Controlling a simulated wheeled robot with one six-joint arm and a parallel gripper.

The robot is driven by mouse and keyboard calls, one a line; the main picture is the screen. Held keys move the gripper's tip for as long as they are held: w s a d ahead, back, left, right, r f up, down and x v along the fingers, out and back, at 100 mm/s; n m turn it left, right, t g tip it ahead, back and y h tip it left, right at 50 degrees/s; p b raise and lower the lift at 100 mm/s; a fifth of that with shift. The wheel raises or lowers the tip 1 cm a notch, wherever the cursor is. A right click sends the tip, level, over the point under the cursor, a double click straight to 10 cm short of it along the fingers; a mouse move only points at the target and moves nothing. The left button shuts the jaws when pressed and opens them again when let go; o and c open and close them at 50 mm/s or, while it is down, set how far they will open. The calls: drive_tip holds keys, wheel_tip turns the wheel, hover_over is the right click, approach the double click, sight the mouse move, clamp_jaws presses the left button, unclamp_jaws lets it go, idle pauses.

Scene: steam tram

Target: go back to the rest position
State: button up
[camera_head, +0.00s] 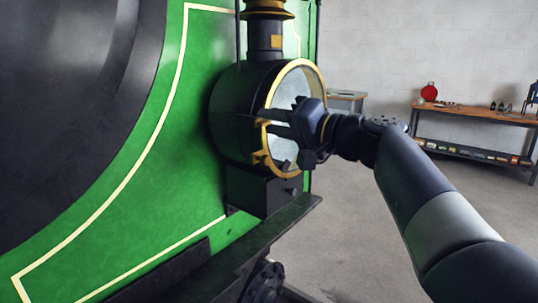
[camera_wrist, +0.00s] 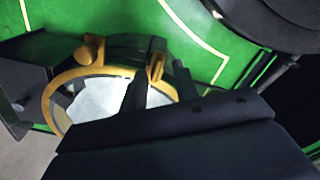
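A black round lamp (camera_head: 232,112) with a brass-rimmed glass front (camera_head: 312,78) stands on a bracket at the corner of the green engine. My gripper (camera_head: 264,118) is at the lamp's front, by the near side of the brass rim. In the wrist view, the brass rim (camera_wrist: 55,92) curves round the pale glass (camera_wrist: 105,97). The two dark fingers of my gripper (camera_wrist: 161,75) stand apart, with a small brass lug (camera_wrist: 156,66) of the rim seen between their tips. Whether a finger touches the lug is unclear. The gripper's body hides part of the glass.
The green engine front (camera_head: 150,190) with cream lining fills the left. A dark ledge (camera_head: 240,250) runs below the lamp. A workbench (camera_head: 475,115) with a red object (camera_head: 429,92) stands at the back right. The grey floor (camera_head: 350,240) beyond my arm is clear.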

drive_tip(key=n+p, duration=0.1)
drive_tip(key=n, duration=0.4)
drive_tip(key=shift+s+a+r, duration=0.1)
drive_tip(key=shift+r, duration=0.05)
idle(0.7)
